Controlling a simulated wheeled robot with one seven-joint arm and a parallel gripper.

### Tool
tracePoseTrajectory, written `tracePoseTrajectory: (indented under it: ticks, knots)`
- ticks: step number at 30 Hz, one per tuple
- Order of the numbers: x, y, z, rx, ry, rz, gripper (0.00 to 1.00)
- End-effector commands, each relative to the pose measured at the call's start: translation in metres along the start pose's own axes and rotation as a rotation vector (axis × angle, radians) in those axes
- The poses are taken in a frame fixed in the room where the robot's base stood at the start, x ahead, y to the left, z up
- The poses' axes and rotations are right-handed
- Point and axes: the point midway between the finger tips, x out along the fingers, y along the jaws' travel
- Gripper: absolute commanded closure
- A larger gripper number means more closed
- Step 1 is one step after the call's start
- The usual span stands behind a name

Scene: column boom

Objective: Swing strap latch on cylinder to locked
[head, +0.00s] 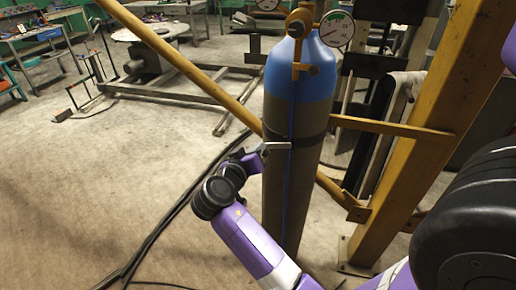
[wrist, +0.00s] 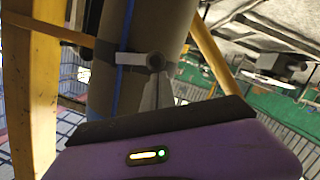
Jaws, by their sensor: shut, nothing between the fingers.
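A tall gas cylinder (head: 285,190) with a blue top and a grey-brown body stands upright in the head view. A dark strap (head: 306,139) runs round it at mid-height. The latch (head: 277,146) is a small light-grey bar lying roughly level on the strap's front. In the wrist view the latch (wrist: 131,59) shows as a pale bar with a round dark end at its right. My gripper (head: 258,153) is at the cylinder's left side, close to the latch. Its fingers (wrist: 155,92) are shut and empty, just below the round end. I cannot tell whether they touch it.
A yellow post (head: 425,140) and a yellow crossbar (head: 390,128) stand right of the cylinder. Pressure gauges (head: 337,28) sit on top. A yellow diagonal bar (head: 190,68) passes behind. Black cables (head: 165,222) lie on the floor. The floor at left is open.

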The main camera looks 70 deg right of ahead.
Motion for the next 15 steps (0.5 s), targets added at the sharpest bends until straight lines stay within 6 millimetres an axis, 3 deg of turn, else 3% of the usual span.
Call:
tracePoseTrajectory:
  ticks: [8,15]
  knots:
    - [0.002,-0.008,0.010,-0.129,-0.001,0.031,1.00]
    - [0.006,-0.016,0.025,-0.342,0.000,0.083,1.00]
